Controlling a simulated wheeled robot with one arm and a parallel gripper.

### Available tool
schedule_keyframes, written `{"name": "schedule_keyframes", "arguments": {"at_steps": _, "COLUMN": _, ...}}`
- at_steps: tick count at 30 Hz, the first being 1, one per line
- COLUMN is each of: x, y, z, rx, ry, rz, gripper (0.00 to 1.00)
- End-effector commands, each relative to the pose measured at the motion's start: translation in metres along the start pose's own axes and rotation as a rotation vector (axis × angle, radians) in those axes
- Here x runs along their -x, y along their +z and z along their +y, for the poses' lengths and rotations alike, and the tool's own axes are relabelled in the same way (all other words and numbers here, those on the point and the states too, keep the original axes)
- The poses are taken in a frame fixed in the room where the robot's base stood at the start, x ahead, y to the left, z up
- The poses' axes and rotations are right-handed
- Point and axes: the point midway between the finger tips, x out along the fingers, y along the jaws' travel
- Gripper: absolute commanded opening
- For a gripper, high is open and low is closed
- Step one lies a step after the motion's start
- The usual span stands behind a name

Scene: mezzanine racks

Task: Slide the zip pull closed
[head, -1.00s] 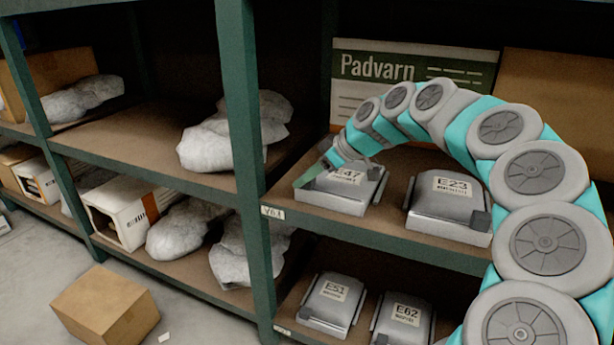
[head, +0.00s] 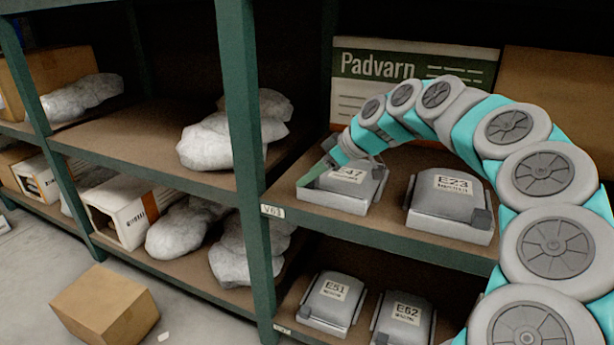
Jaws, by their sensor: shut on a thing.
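A grey case labelled E47 (head: 335,199) lies on the upper shelf of the right bay. My gripper (head: 316,174) is at its far left side, over the left end of its top, with green fingers pointing down and left. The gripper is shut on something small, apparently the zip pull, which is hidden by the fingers. The zip line cannot be made out. My arm arches in from the right and covers part of the case's back.
Case E23 (head: 446,213) stands to the right on the same shelf. Cases E51 (head: 330,304) and E62 (head: 403,322) lie below. A Padvarn box (head: 380,65) stands behind, and a green post (head: 245,130) is close on the left.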

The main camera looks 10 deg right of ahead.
Motion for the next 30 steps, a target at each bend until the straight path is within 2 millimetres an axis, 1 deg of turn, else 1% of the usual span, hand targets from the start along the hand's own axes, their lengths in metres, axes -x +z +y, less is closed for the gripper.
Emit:
{"name": "schedule_keyframes", "arguments": {"at_steps": 1, "x": 0.004, "y": 0.011, "z": 0.002, "rx": -0.001, "ry": 0.008, "rz": 0.004, "gripper": 0.00}}
{"name": "schedule_keyframes", "arguments": {"at_steps": 6, "x": 0.035, "y": 0.044, "z": 0.002, "rx": -0.001, "ry": 0.010, "rz": 0.005, "gripper": 0.00}}
{"name": "schedule_keyframes", "arguments": {"at_steps": 9, "x": 0.053, "y": 0.060, "z": 0.002, "rx": -0.002, "ry": 0.010, "rz": 0.004, "gripper": 0.00}}
{"name": "schedule_keyframes", "arguments": {"at_steps": 12, "x": 0.066, "y": 0.070, "z": 0.002, "rx": 0.000, "ry": 0.008, "rz": 0.003, "gripper": 0.00}}
{"name": "schedule_keyframes", "arguments": {"at_steps": 16, "x": 0.073, "y": 0.075, "z": 0.000, "rx": 0.000, "ry": 0.003, "rz": 0.001, "gripper": 0.00}}
{"name": "schedule_keyframes", "arguments": {"at_steps": 24, "x": 0.074, "y": 0.074, "z": 0.000, "rx": 0.000, "ry": 0.002, "rz": 0.000, "gripper": 0.00}}
{"name": "schedule_keyframes", "arguments": {"at_steps": 25, "x": 0.074, "y": 0.074, "z": 0.000, "rx": 0.000, "ry": 0.002, "rz": 0.000, "gripper": 0.41}}
{"name": "schedule_keyframes", "arguments": {"at_steps": 30, "x": 0.074, "y": 0.074, "z": 0.000, "rx": 0.000, "ry": 0.002, "rz": 0.000, "gripper": 0.61}}
